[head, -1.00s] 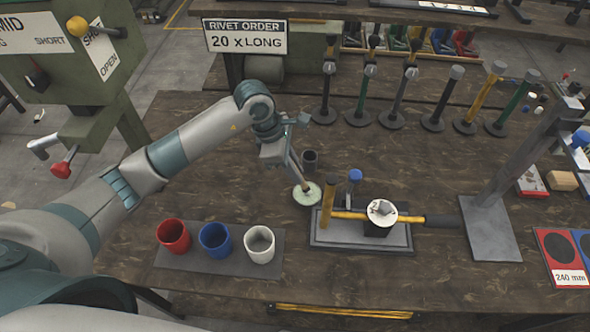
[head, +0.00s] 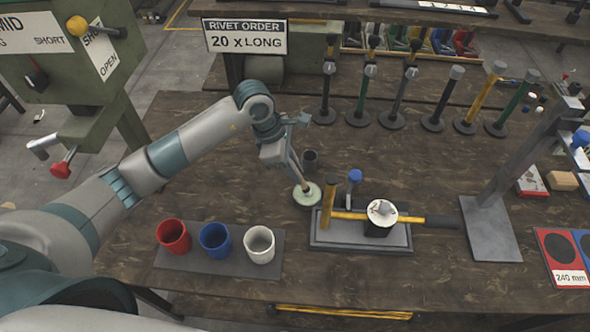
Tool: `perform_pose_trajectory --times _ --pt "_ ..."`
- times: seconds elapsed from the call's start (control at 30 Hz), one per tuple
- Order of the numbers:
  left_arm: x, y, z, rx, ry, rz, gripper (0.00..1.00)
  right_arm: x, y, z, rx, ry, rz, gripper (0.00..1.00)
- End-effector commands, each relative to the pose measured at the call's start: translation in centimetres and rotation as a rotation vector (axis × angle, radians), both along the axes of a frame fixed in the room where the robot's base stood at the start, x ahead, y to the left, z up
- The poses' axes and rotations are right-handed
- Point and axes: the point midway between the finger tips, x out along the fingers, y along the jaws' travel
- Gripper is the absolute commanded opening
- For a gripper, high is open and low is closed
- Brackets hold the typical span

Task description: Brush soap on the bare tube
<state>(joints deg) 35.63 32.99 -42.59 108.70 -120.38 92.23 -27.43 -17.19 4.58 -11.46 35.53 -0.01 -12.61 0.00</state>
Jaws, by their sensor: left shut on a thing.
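My left gripper (head: 292,174) is shut on a thin brush (head: 302,184) with a pale handle, pointing down and to the right. The brush's lower end is at a round pale-green soap dish (head: 307,199) on the bench; its bristles are too small to make out. Right of the dish, a grey fixture (head: 338,237) holds a yellow upright (head: 327,203), a blue-topped post and a white round dial. A yellow bar (head: 352,215) lies across it, ending in a black grip (head: 440,221). I cannot tell which part is the bare tube. My right gripper is not in view.
Red (head: 174,236), blue (head: 215,240) and white (head: 260,244) cups stand on a dark mat. Several upright tubes on round bases line the back. A tall grey stand (head: 490,230) is at right.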

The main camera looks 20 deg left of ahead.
Motion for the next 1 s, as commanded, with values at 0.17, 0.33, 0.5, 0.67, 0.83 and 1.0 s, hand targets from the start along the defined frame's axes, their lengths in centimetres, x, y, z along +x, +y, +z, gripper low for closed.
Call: perform_pose_trajectory --times 0.17,0.33,0.5,0.67,0.83,1.0 --pt "-0.2 0.1 -0.2 0.004 0.006 -0.001 0.0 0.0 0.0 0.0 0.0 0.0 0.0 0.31" --pt "-0.1 0.1 0.6 0.003 0.005 0.0 0.0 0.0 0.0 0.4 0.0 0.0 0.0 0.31" --pt "-0.1 0.0 1.8 0.002 0.002 -0.001 0.0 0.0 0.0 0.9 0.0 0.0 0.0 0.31" --pt "0.0 0.0 2.9 0.002 0.0 0.0 0.0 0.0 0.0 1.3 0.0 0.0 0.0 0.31" --pt "0.0 0.0 4.1 0.001 0.0 0.0 0.0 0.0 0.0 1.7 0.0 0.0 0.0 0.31" --pt "0.0 0.0 5.2 0.001 0.0 0.0 0.0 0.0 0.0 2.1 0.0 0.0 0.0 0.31"
